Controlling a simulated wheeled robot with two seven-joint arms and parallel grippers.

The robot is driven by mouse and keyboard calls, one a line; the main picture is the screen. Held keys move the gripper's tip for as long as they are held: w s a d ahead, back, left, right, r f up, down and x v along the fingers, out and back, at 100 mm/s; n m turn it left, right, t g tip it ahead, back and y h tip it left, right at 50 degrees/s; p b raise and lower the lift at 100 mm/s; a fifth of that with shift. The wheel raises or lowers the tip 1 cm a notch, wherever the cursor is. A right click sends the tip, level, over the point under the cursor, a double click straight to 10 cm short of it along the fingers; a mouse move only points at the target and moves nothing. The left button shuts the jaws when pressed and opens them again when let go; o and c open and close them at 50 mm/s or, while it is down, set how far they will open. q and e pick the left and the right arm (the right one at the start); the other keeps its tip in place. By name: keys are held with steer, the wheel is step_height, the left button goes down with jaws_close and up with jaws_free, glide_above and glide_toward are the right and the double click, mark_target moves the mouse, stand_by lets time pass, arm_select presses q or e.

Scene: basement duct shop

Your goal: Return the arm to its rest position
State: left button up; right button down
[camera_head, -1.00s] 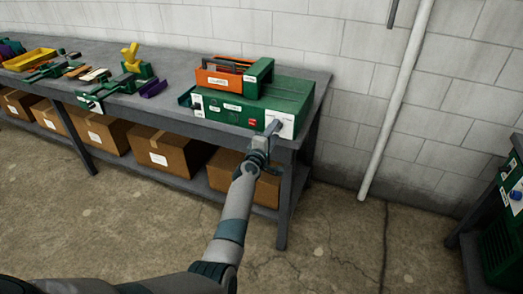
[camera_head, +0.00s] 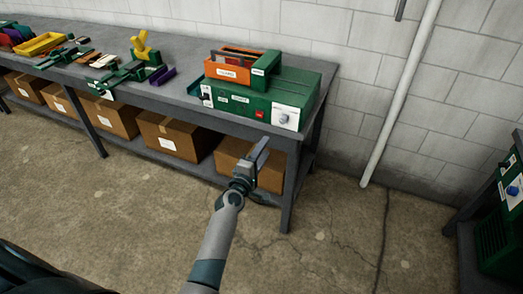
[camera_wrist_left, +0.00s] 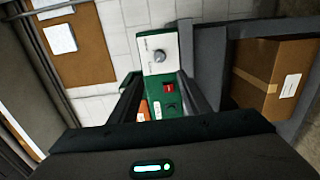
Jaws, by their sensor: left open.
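My left gripper (camera_head: 257,158) is in front of the workbench's front edge, below the top, with nothing between its fingers. It is open. In the left wrist view its two fingers (camera_wrist_left: 160,95) stand apart, with the green machine (camera_wrist_left: 170,105) seen between and beyond them. That green machine (camera_head: 255,105) sits on the right end of the workbench, with a white panel and knob (camera_head: 284,118) and a red switch on its front. The gripper is apart from the machine. My right gripper is not in view.
The grey workbench (camera_head: 190,105) holds an orange and green box (camera_head: 232,68), green clamp-like tools (camera_head: 125,72) and a yellow tray (camera_head: 42,43). Cardboard boxes (camera_head: 178,137) fill its lower shelf. A white pipe (camera_head: 402,95) and another green machine (camera_head: 500,240) are at right. The concrete floor in front is clear.

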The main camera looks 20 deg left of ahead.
arm_select(q)
steer(key=shift+s, duration=0.7)
steer(key=s+d+f+m+g+b, duration=0.15)
steer(key=s+f, duration=0.25)
steer(key=f, duration=0.6)
steer(key=s+d+f+m+g+b, duration=0.1)
steer(key=s+f+m+g, duration=0.25)
steer(key=f, duration=0.75)
steer(key=s+d+f+m+g+b, duration=0.15)
steer(key=s+f, duration=0.35)
steer(key=f, duration=0.5)
steer(key=s+d+f+m+g+b, duration=0.15)
steer(key=s+f+m+g, duration=0.35)
steer(key=s+f, duration=1.35)
steer(key=s+a+f+m+g+b, duration=0.1)
steer(key=s+f+m, duration=0.2)
steer(key=s, duration=0.8)
steer(key=s+a+f+m+g+b, duration=0.1)
steer(key=s+a+f+m+g, duration=0.1)
steer(key=s+f, duration=0.5)
steer(key=s+a+f+m+g+b, duration=0.1)
steer(key=s+f+m, duration=0.3)
steer(key=s, duration=1.1)
steer(key=shift+a+f+g+y, duration=0.3)
steer(key=shift+f+g, duration=0.1)
steer(key=shift+g, duration=0.25)
